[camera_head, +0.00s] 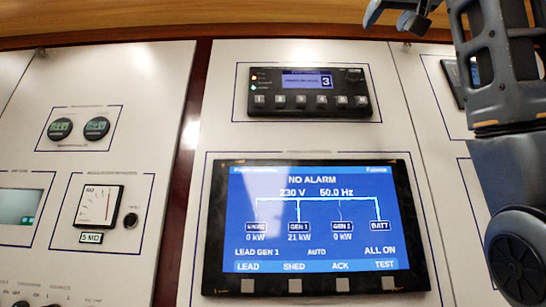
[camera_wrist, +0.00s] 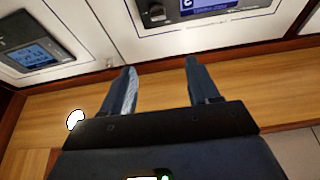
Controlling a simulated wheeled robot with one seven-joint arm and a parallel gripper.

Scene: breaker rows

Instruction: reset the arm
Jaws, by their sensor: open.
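My gripper (camera_wrist: 160,80) is open and empty in the wrist view, its two fingers apart over the wooden strip. In the head view part of my gripper (camera_head: 398,20) shows at the top right edge, with my arm running down the right side. It touches nothing that I can see. My arm hides part of the right-hand panel.
A large blue screen (camera_head: 315,223) reading "NO ALARM" sits on the white middle panel, with a small dark control unit (camera_head: 308,93) above it. The left panel holds a dial meter (camera_head: 99,206) and two round gauges (camera_head: 78,128). A wooden strip (camera_head: 200,14) runs along the top.

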